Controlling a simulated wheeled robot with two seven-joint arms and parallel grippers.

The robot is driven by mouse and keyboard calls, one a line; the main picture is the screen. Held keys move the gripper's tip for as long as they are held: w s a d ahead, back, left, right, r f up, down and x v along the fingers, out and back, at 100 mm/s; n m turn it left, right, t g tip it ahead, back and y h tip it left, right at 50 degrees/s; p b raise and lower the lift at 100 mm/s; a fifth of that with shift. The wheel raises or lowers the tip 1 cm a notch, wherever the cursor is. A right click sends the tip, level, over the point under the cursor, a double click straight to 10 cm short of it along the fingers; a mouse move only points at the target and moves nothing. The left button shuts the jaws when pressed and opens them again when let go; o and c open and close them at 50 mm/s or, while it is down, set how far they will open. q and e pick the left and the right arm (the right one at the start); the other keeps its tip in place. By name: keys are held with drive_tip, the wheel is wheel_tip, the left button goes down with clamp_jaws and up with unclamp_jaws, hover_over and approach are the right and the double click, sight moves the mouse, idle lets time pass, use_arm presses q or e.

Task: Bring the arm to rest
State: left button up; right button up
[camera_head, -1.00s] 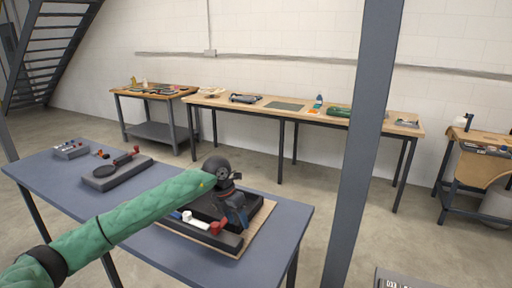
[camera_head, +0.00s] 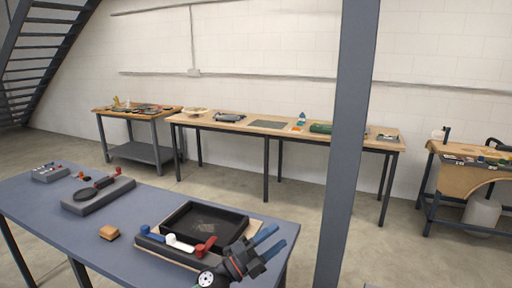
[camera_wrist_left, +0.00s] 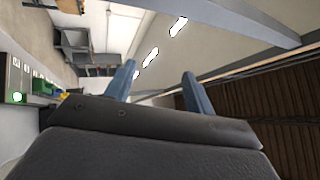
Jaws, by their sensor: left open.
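My left gripper (camera_head: 267,249) is at the front right of the near blue-grey table, beside the black tray and the coloured handles. Its two blue fingers are apart with nothing between them. In the left wrist view the open fingers (camera_wrist_left: 160,88) also show, with only the room behind them. My green arm sleeve is out of the head view; only the dark wrist and gripper show at the bottom. My right gripper is not in view.
A grey post (camera_head: 347,150) stands right of the table. A long workbench (camera_head: 225,122) is behind.

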use_arm(q)
drive_tip(key=s+a+f+n+t+y, duration=0.3)
drive_tip(key=a+f+n+y, duration=0.65)
drive_tip(key=n, duration=0.25)
drive_tip(key=s+a+f+n+t+y, duration=0.2)
drive_tip(key=s+a+f+n+y, duration=0.1)
drive_tip(key=a+f+n+y, duration=0.65)
drive_tip(key=s+a+f+n+g, duration=0.2)
drive_tip(key=s+f+g, duration=0.2)
drive_tip(key=s, duration=0.5)
drive_tip(key=s+a+f+n+g, duration=0.3)
drive_tip(key=s+f+g, duration=0.1)
drive_tip(key=s, duration=0.5)
drive_tip(key=s+a+f+n+g, duration=0.2)
drive_tip(key=s+f+g, duration=0.25)
drive_tip(key=s, duration=0.45)
drive_tip(key=s+d+f+g, duration=0.1)
drive_tip(key=s+d+f, duration=0.1)
drive_tip(key=f, duration=1.6)
drive_tip(key=s+d+f+g, duration=0.1)
drive_tip(key=s+d+f, duration=0.1)
drive_tip(key=f, duration=1.7)
drive_tip(key=shift+s+f, duration=0.3)
drive_tip(key=shift+s, duration=0.2)
